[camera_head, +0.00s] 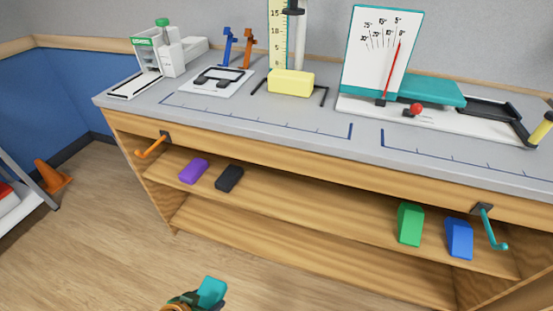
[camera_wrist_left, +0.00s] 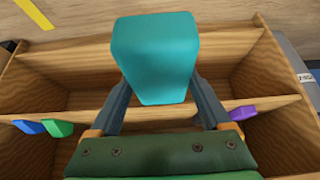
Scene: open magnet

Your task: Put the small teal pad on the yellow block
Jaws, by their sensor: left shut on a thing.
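The small teal pad (camera_wrist_left: 155,58) is held between the two fingers of my left gripper (camera_wrist_left: 155,98) in the left wrist view. In the head view the teal pad (camera_head: 211,291) and my left gripper (camera_head: 196,300) show at the bottom edge, low in front of the bench. The yellow block (camera_head: 291,83) sits on the bench top near the back, beside a yellow scale. It is far above and beyond my left gripper, well apart from the pad. My right gripper is not in either view.
The bench (camera_head: 250,118) has an open shelf below with a purple block (camera_head: 193,171), a black block (camera_head: 229,178), a green block (camera_head: 410,224) and a blue block (camera_head: 459,239). An orange handle (camera_head: 152,147) and a teal handle (camera_head: 492,228) stick out in front.

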